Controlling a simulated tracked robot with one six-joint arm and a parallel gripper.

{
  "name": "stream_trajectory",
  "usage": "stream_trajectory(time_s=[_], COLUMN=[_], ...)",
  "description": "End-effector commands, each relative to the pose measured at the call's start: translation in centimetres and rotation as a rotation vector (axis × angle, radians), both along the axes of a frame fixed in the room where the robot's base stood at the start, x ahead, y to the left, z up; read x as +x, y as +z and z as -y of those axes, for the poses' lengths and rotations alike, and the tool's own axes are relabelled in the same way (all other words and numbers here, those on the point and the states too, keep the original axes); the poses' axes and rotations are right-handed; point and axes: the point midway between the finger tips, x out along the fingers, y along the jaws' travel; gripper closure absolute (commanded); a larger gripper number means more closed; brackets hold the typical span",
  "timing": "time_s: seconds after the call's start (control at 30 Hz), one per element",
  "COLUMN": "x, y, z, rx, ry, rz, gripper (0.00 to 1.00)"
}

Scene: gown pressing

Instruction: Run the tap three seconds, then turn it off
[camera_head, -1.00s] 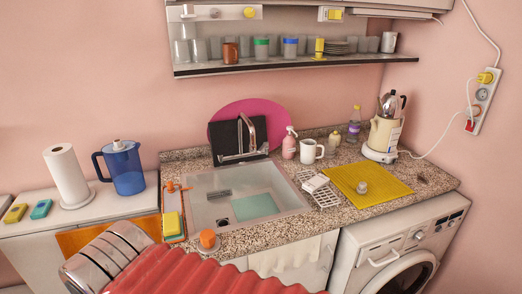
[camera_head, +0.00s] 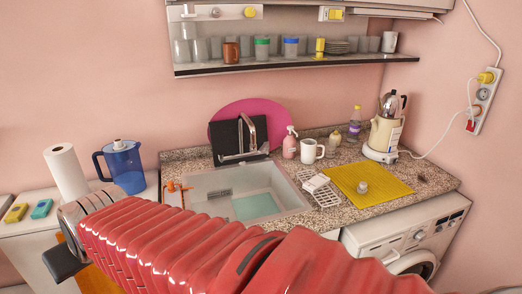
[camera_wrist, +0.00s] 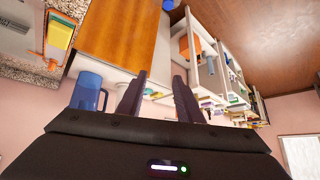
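The chrome tap (camera_head: 251,137) stands at the back of the sink (camera_head: 207,182), in front of a dark board. I see no water stream under its spout. Its handle is too small to make out clearly. My red ribbed arm crosses the front of the head view, left of and below the sink, and its end is at the lower left, well away from the tap. In the wrist view my gripper (camera_wrist: 158,78) shows two dark fingers with a clear gap between them and nothing held. The tap is not seen in the wrist view.
A blue pitcher (camera_head: 124,168) and a paper towel roll (camera_head: 67,172) stand left of the sink. A pink bottle (camera_head: 290,144) and a white mug (camera_head: 309,151) stand right of the tap. A shelf (camera_head: 290,65) hangs above. A yellow mat (camera_head: 372,188) lies on the right counter.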

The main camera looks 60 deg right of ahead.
Motion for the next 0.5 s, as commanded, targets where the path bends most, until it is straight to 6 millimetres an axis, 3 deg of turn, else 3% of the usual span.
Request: stream_trajectory(time_s=[0.2, 0.5], x=[6.4, 13.1], y=[0.6, 0.8], z=[5.4, 15.3], rx=[0.006, -0.029], ry=[-0.119, -0.307], rz=[0.118, 0.281], gripper=[0.67, 0.67])
